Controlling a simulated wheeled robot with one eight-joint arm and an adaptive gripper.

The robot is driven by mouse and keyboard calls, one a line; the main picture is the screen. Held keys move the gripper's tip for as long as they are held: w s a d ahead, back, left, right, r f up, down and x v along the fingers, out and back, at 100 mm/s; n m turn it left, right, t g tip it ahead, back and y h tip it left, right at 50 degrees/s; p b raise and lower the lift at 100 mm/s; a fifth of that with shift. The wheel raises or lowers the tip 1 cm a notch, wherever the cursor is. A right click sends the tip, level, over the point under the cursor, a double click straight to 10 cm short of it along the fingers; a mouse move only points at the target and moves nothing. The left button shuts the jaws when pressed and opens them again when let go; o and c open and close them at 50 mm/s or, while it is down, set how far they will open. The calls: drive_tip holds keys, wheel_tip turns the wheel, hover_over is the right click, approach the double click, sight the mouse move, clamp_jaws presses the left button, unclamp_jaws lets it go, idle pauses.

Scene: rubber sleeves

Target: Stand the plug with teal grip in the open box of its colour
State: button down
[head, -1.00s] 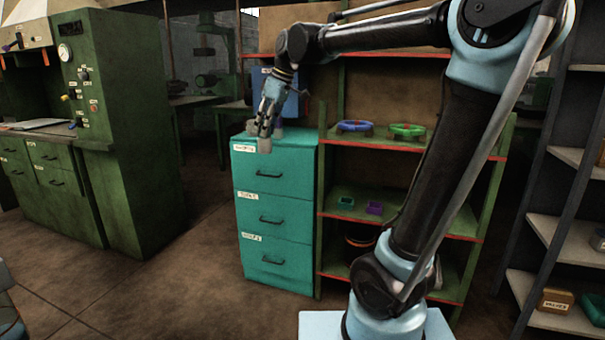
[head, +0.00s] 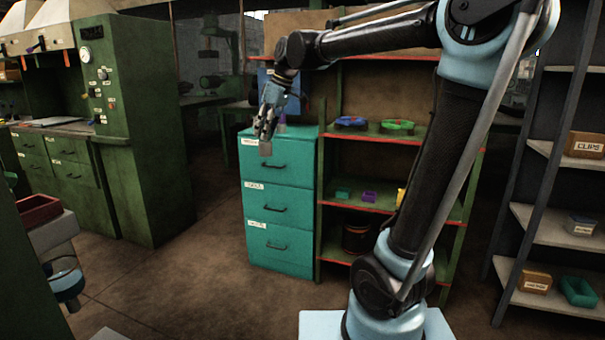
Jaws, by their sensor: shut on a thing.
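My gripper (head: 265,133) is shut on the plug, in front of the teal drawer cabinet's top left edge. The plug shows as a small grey-brown block (head: 265,149) below the fingertips. Its teal grip cannot be made out between the fingers. A small open teal box (head: 343,194) sits on the middle shelf of the green and red rack, right of the cabinet. A purple box (head: 369,197) is right of it, and a yellow thing (head: 401,197) is partly hidden by my arm.
The teal cabinet (head: 277,215) stands left of the rack. A small purplish thing (head: 282,124) is on its top. A red tray (head: 38,211) is at the left. The floor before the cabinet is clear.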

drive_tip(key=w+d+f+m+t+h, duration=0.1)
drive_tip(key=w+d+f+m, duration=0.2)
drive_tip(key=w+d+f, duration=0.6)
drive_tip(key=w+d+f+m+t+h, duration=0.1)
drive_tip(key=w+d+f+m, duration=0.4)
drive_tip(key=f, duration=0.5)
drive_tip(key=w+d+f+m+h, duration=0.1)
drive_tip(key=w+d+f+m, duration=0.1)
drive_tip(key=w+d+f, duration=0.65)
drive_tip(key=w+d+f+m+h, duration=0.15)
drive_tip(key=d+f+m, duration=0.25)
drive_tip(key=d+f, duration=0.55)
drive_tip(key=s+f, duration=0.6)
drive_tip(key=f, duration=0.3)
drive_tip(key=shift+s+a+f+t, duration=0.15)
drive_tip(key=shift+a+f+t, duration=0.2)
drive_tip(key=shift+a+t, duration=0.1)
drive_tip(key=shift+s+y, duration=0.1)
drive_tip(key=shift+y, duration=0.15)
